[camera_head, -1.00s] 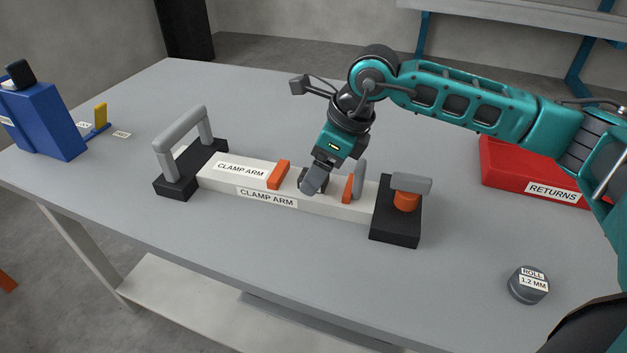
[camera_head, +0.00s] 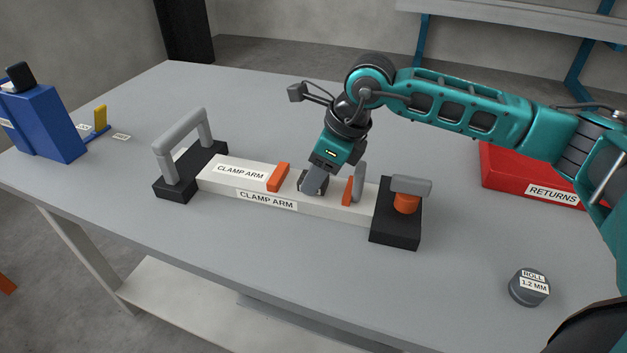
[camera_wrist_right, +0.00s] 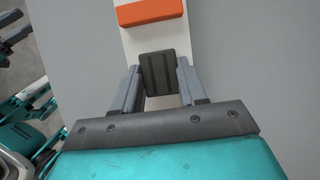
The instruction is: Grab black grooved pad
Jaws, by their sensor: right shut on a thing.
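The black grooved pad (camera_wrist_right: 158,72) is between the two fingers of my right gripper (camera_wrist_right: 158,82) in the right wrist view. Its grooves run lengthwise. In the head view the pad is mostly hidden behind the right gripper (camera_head: 312,187). The right gripper is shut on the pad, low over the white clamp arm (camera_head: 330,202), between two orange blocks (camera_head: 278,176). I cannot tell whether the pad touches the clamp arm.
A grey handle (camera_head: 181,142) on a black base stands at the clamp arm's left end. A black block (camera_head: 396,225) with an orange and grey knob is at its right end. A red returns bin (camera_head: 500,175), a roll (camera_head: 529,287) and a blue holder (camera_head: 48,125) stand farther off.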

